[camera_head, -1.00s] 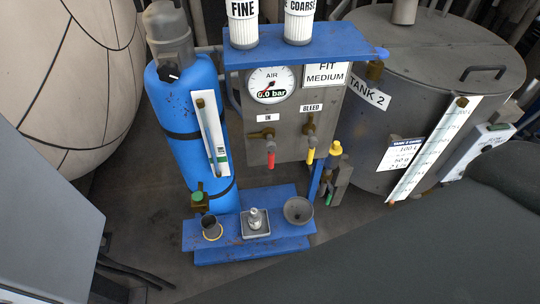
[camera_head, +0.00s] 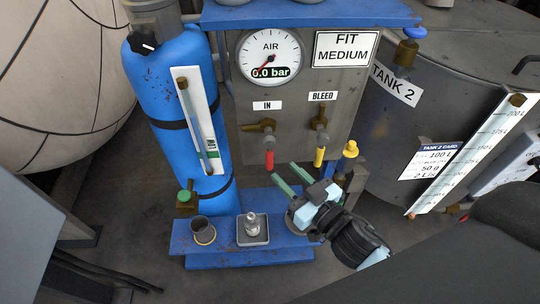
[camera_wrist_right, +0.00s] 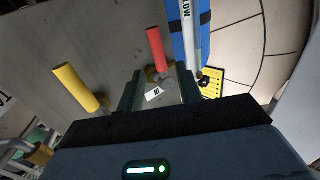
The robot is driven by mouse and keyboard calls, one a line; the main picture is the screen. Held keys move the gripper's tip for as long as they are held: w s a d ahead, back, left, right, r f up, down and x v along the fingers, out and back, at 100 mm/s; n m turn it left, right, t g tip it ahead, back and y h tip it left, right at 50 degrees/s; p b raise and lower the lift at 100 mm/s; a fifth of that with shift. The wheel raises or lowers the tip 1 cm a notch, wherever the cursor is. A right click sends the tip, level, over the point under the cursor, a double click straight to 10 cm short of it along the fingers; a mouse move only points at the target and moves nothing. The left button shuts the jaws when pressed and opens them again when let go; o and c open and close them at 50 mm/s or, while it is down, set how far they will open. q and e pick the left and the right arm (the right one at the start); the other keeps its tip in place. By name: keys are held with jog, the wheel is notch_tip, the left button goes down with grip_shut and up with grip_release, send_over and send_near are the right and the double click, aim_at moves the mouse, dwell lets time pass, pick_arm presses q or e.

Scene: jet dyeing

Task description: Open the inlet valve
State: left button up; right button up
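The inlet valve under the IN label has a brass body (camera_head: 262,126) and a red handle (camera_head: 269,160) hanging straight down on the grey panel. The gauge (camera_head: 269,57) above reads 0.0 bar. My right gripper (camera_head: 283,170) is open and empty, below and slightly right of the red handle, apart from it. In the right wrist view the red handle (camera_wrist_right: 157,48) lies ahead, between the directions of the two open fingers (camera_wrist_right: 158,82). The IN label (camera_wrist_right: 153,93) shows between the fingers. My left gripper is not in view.
The BLEED valve's yellow handle (camera_head: 319,156) hangs just right of the red one; it also shows in the right wrist view (camera_wrist_right: 80,88). A yellow-capped fitting (camera_head: 349,150) is near my right gripper. A blue cylinder (camera_head: 180,100) stands left.

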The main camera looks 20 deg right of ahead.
aim_at(272, 159)
jog(key=shift+x, duration=3.7)
jog(key=shift+c, duration=0.3)
jog(key=shift+f, duration=0.1)
grip_shut()
